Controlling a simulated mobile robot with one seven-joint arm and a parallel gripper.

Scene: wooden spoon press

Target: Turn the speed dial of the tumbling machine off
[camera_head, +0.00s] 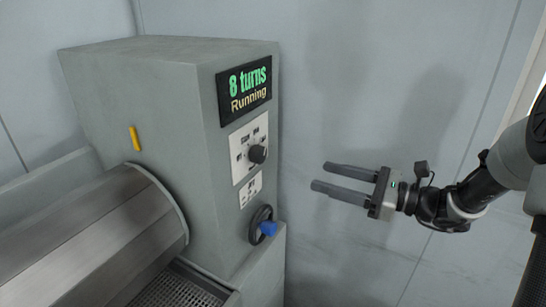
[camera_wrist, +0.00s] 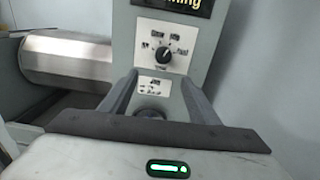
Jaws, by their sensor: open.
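The tumbling machine (camera_head: 200,85) is a grey cabinet with a ribbed metal drum (camera_head: 105,240) at its left. Its display (camera_head: 245,91) reads "8 turns Running". The black speed dial (camera_head: 258,154) sits on a white plate below the display. In the wrist view the dial (camera_wrist: 162,55) is ahead, above and between my fingers, with its white mark pointing toward the upper right. My gripper (camera_head: 320,176) is open and empty, to the right of the panel and apart from it. In the wrist view its fingers (camera_wrist: 155,90) spread below the dial.
A black handwheel with a blue knob (camera_head: 268,228) sticks out below the dial. A small white label plate (camera_head: 250,189) lies between them. A yellow lever (camera_head: 135,138) is on the machine's drum side. A pale wall (camera_head: 350,70) stands behind; the space around my gripper is clear.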

